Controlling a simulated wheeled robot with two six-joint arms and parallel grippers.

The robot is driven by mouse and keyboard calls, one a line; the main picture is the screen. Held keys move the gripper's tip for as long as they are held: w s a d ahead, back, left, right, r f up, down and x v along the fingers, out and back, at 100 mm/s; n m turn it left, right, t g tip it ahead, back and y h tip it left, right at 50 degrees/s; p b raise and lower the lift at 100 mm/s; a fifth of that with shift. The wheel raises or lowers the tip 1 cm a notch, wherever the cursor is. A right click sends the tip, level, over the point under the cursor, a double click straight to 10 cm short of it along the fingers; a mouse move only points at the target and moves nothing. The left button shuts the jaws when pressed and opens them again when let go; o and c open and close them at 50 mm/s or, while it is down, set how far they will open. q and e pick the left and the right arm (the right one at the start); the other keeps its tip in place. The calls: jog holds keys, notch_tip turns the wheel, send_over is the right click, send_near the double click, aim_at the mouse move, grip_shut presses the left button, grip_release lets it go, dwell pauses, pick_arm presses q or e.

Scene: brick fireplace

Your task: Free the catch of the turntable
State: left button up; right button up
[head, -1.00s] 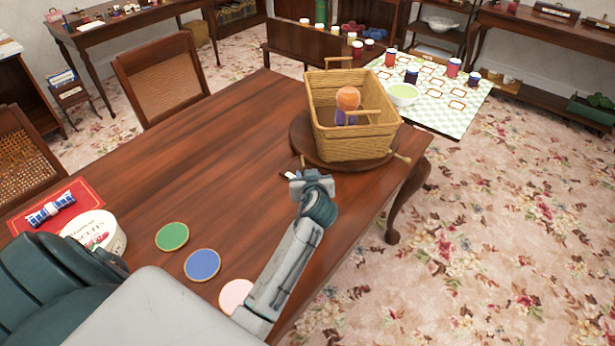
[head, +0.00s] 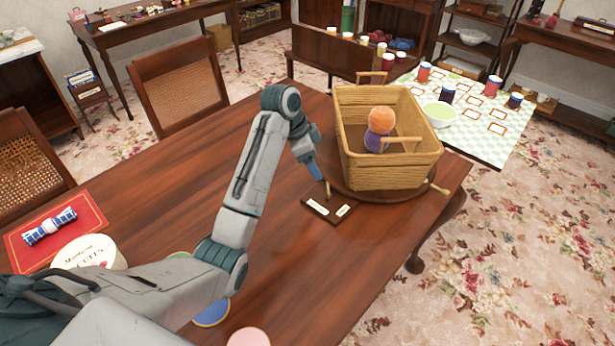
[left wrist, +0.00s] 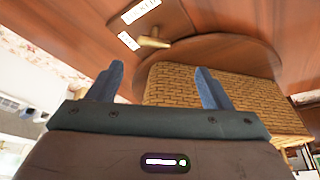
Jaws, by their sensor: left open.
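The turntable (head: 355,193) is a round dark wooden disc on the table, carrying a wicker basket (head: 385,165). Beside its near left edge lies a small dark plate (head: 328,215) with two white labels and a brass catch lever (head: 328,192). In the left wrist view, the lever (left wrist: 152,42) lies beside one label, near the disc's rim (left wrist: 210,52). My left gripper (head: 318,174) points down just above the lever; contact is unclear in the head view. In the left wrist view its two blue fingers (left wrist: 158,85) are apart with nothing gripped. My right gripper is out of view.
The basket holds a doll with an orange head (head: 381,120). A brass-coloured peg (head: 437,188) sticks out at the turntable's right. A red mat (head: 85,218), a white round tin (head: 90,252) and coloured discs lie at the table's near left. The table's middle is clear.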

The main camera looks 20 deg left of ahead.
pick_arm(q)
jog(key=m+b, duration=0.1)
jog(key=b, duration=0.3)
send_over(328, 188)
jog(key=s+a, duration=0.1)
jog(key=a, duration=0.1)
notch_tip(328, 188, down, 4)
jog(key=x, duration=0.3)
jog(key=shift+f, duration=0.45)
jog(key=shift+d+f+h, duration=0.15)
jog(key=shift+f+h, duration=0.15)
jog(key=shift+f, duration=0.2)
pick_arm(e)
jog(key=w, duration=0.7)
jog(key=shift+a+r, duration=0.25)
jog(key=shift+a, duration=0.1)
pick_arm(q)
jog(key=c, duration=1)
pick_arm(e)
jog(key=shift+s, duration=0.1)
